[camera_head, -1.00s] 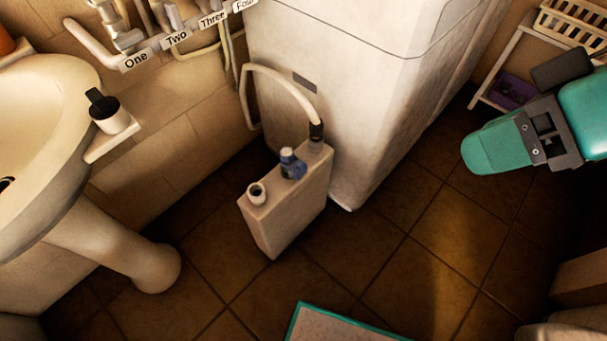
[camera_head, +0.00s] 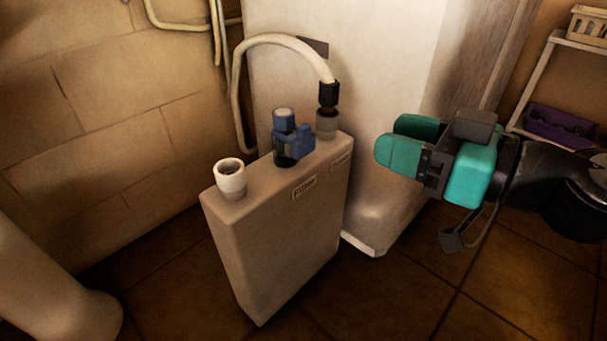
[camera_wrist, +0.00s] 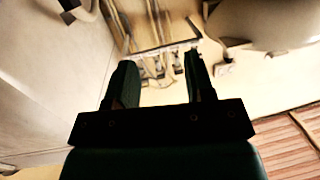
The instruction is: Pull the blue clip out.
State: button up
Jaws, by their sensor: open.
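The blue clip (camera_head: 295,140) sits on top of a narrow beige box (camera_head: 275,220) on the floor, at the middle fitting between two others. My gripper (camera_head: 384,140), with green fingers, is to the right of the clip and apart from it, at about its height in the picture. The gripper is open and empty. In the wrist view the two fingers (camera_wrist: 158,85) stand apart and point at the wall pipes and taps. The clip does not show in the wrist view.
A hose (camera_head: 290,40) with a black end (camera_head: 329,95) joins the box's right fitting. A white open collar (camera_head: 230,178) is at its left. A large white appliance (camera_head: 390,60) stands behind. A shelf with a purple tray (camera_head: 560,124) is at right. The basin pedestal (camera_head: 60,290) is at left.

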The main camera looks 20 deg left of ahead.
aim_at(308, 128)
notch_tip(308, 128, down, 7)
jog(key=w+m+t+b, duration=0.1)
jog(key=w+t+b, duration=0.1)
jog(key=w+b, duration=0.15)
jog(key=x, duration=0.5)
jog(key=p+x, duration=0.1)
jog(key=x, duration=1.1)
jog(key=shift+s+r+p, duration=0.15)
jog(key=shift+r+p, duration=0.2)
